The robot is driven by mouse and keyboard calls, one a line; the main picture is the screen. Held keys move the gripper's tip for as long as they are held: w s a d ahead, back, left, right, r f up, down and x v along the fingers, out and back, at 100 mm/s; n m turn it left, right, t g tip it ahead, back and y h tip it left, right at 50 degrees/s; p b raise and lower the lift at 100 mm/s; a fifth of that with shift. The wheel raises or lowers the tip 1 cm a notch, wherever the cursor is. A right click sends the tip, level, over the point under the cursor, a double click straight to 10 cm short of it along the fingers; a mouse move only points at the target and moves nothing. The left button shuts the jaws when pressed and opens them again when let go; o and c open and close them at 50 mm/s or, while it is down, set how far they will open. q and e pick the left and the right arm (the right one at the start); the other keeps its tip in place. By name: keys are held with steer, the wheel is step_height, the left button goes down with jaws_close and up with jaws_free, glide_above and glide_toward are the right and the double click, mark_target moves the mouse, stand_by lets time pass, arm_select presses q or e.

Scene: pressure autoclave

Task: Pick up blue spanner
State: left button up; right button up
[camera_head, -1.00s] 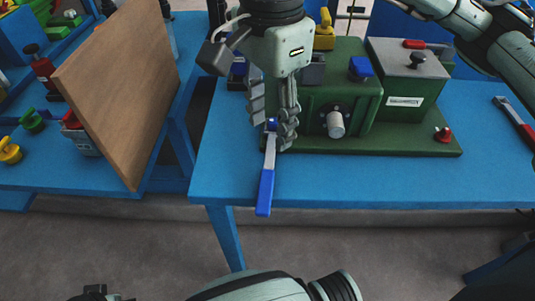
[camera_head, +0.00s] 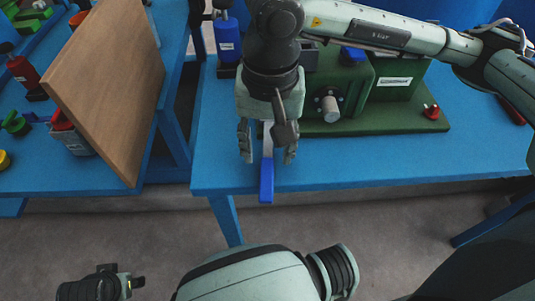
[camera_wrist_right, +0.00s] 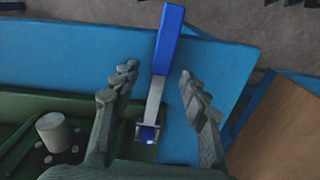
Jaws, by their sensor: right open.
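The blue spanner has a blue handle (camera_head: 266,182) and a grey metal shaft. It lies on the blue table (camera_head: 400,163), its handle reaching over the front edge. In the right wrist view the spanner (camera_wrist_right: 167,42) runs between the fingers, with its head near the palm. My right gripper (camera_head: 268,157) is open above the spanner, one finger on each side. In the wrist view the fingers of the gripper (camera_wrist_right: 158,75) show gaps to the shaft on both sides. The head of the spanner is hidden by the gripper in the head view.
A green machine with a grey knob (camera_head: 329,104) stands close by to the right of my gripper. A red knob (camera_head: 432,111) sits on its base. A blue bottle (camera_head: 228,43) stands behind. A brown board (camera_head: 110,85) leans upright at the left.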

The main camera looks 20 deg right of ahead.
mark_target(266, 157)
steer(key=shift+f, duration=0.5)
jaws_close()
steer(key=shift+r, duration=0.1)
step_height(266, 157, up, 4)
steer(key=shift+w+f, duration=0.1)
arm_select(q)
step_height(266, 157, up, 2)
steer(key=shift+a+r+b, duration=0.15)
steer(key=shift+r+b, duration=0.1)
steer(key=shift+b, duration=0.3)
arm_select(e)
steer(key=s+a+r, duration=0.6)
steer(key=a+r, duration=0.1)
steer(key=a, duration=0.3)
steer(key=shift+s, duration=0.2)
